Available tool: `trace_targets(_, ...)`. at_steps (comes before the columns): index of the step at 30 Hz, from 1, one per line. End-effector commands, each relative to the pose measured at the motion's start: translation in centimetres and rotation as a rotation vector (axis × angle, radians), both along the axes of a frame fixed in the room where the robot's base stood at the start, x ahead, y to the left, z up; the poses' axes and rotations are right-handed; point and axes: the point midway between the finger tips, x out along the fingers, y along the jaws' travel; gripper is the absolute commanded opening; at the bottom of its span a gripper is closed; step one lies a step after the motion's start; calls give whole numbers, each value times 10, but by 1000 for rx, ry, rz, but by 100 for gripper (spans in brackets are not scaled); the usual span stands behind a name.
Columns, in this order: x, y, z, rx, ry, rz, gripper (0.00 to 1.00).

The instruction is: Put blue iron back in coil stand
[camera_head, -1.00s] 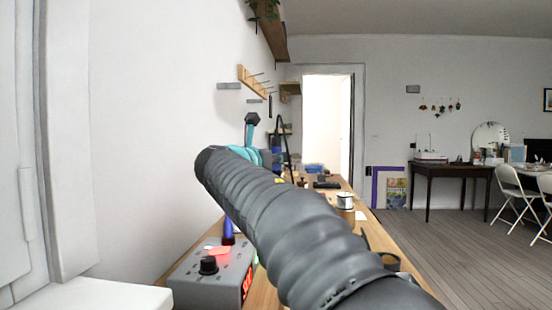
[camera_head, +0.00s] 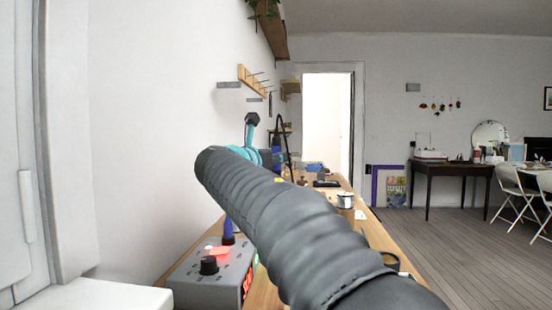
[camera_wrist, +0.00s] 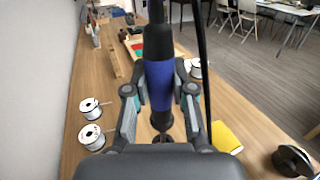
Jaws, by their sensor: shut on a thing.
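The blue iron (camera_wrist: 158,86) is held upright between the fingers of my gripper (camera_wrist: 158,104) in the wrist view. The fingers press on both sides of its blue handle; a black collar shows at each end of the handle. Its lower end is mostly hidden behind my gripper's body. In the head view, part of the blue iron (camera_head: 276,141) shows past my arm, beside its black cord. A dark ring-shaped holder (camera_wrist: 290,160) stands at the lower right in the wrist view; I cannot tell whether it is the coil stand.
White spools (camera_wrist: 91,108) stand on the bench at left, beside a long wooden strip (camera_wrist: 113,62). A yellow pad (camera_wrist: 226,137) lies right of the iron. A grey station (camera_head: 213,275) with a lit red display sits nearest in the head view. A wall runs along the left.

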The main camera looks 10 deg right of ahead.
Motion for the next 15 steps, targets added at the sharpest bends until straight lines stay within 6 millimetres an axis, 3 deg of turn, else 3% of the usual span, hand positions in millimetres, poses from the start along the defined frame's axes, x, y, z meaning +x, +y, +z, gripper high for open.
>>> trace_targets(15,0,0,-10,0,-1,0,0)
